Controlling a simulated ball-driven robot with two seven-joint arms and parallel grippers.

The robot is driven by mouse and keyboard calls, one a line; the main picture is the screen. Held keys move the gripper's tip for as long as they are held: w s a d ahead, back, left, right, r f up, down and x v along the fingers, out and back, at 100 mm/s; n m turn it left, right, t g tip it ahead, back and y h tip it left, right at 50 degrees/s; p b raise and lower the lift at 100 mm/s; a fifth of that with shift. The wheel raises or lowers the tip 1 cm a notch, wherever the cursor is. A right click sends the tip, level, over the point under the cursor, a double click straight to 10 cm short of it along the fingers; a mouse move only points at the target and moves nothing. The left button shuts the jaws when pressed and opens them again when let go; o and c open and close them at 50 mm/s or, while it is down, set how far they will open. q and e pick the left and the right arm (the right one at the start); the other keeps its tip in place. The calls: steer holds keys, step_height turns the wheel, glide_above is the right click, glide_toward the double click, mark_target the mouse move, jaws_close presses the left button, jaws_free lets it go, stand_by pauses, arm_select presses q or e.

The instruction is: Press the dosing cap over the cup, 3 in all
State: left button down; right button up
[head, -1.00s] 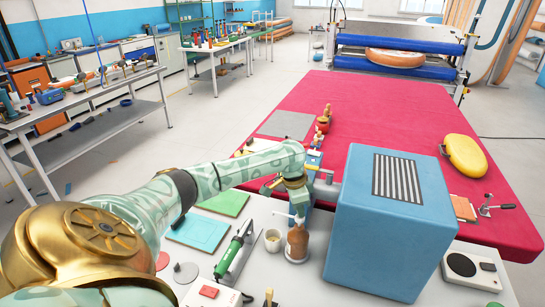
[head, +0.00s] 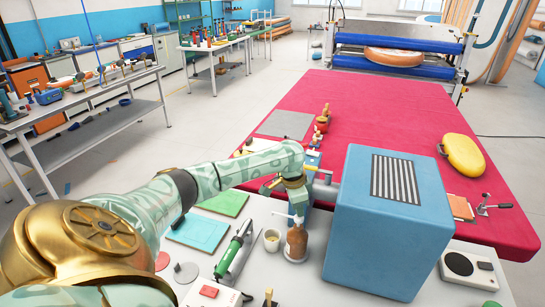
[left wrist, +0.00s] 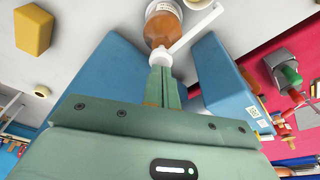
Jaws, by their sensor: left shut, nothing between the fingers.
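A brown bottle (head: 297,244) stands upright on the white table, left of the big blue block. Its white dosing cap (left wrist: 161,58) has a long thin spout, which points toward the cup side. A small pale cup (head: 272,238) stands just left of the bottle, and its edge shows at the top of the left wrist view (left wrist: 201,4). My left gripper (head: 296,208) is shut and empty, pointing down directly over the cap. In the left wrist view its fingertips (left wrist: 163,72) meet the cap's outline; whether they touch is unclear. My right gripper is out of view.
The large blue block (head: 388,235) stands close to the right of the bottle. A green-handled tool (head: 235,250) lies left of the cup. Green and blue sheets (head: 199,231) lie farther left. A red-covered table (head: 365,115) lies behind.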

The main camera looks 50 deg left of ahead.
arm_select(q)
steer(key=shift+s+f, duration=0.1)
steer(key=shift+f, duration=1)
steer(key=shift+r+p, duration=1.45)
steer(key=shift+p, duration=0.05)
steer(key=shift+r+p, duration=0.5)
steer(key=shift+p, duration=0.1)
step_height(320, 180, up, 5)
steer(key=p, duration=0.7)
